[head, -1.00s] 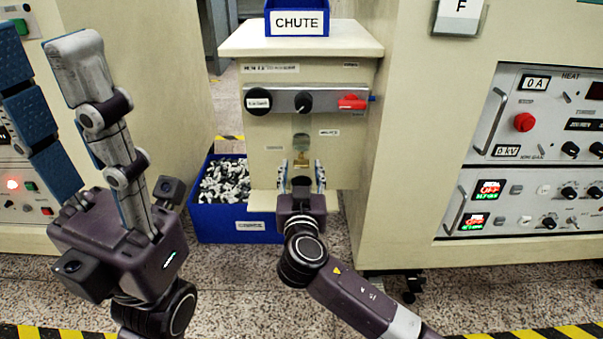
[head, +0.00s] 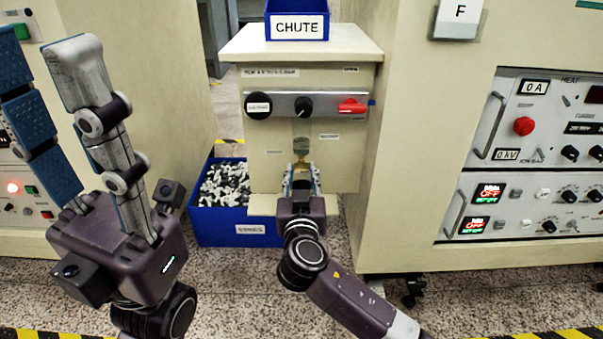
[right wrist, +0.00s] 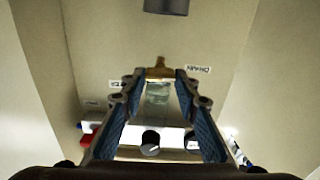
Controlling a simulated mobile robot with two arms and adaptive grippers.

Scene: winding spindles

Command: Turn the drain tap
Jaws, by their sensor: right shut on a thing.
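The drain tap (right wrist: 160,72) is a small brass piece below a clear sight glass (head: 302,143) on the front of the cream cabinet. In the head view my fingers partly cover the tap. My right gripper (head: 303,168) points forward at it from the front, its fingers close together. In the right wrist view, which is upside down, the brass sits between the fingertips of my right gripper (right wrist: 160,75), so it is shut on the tap. My left gripper (head: 42,60) is raised at the left, its fingers wide apart and empty.
A panel with knobs and a red handle (head: 352,107) is above the tap. A blue chute bin (head: 297,27) stands on the cabinet top. A blue crate (head: 237,229) of small parts sits on the floor at left. An instrument rack (head: 480,180) is at right.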

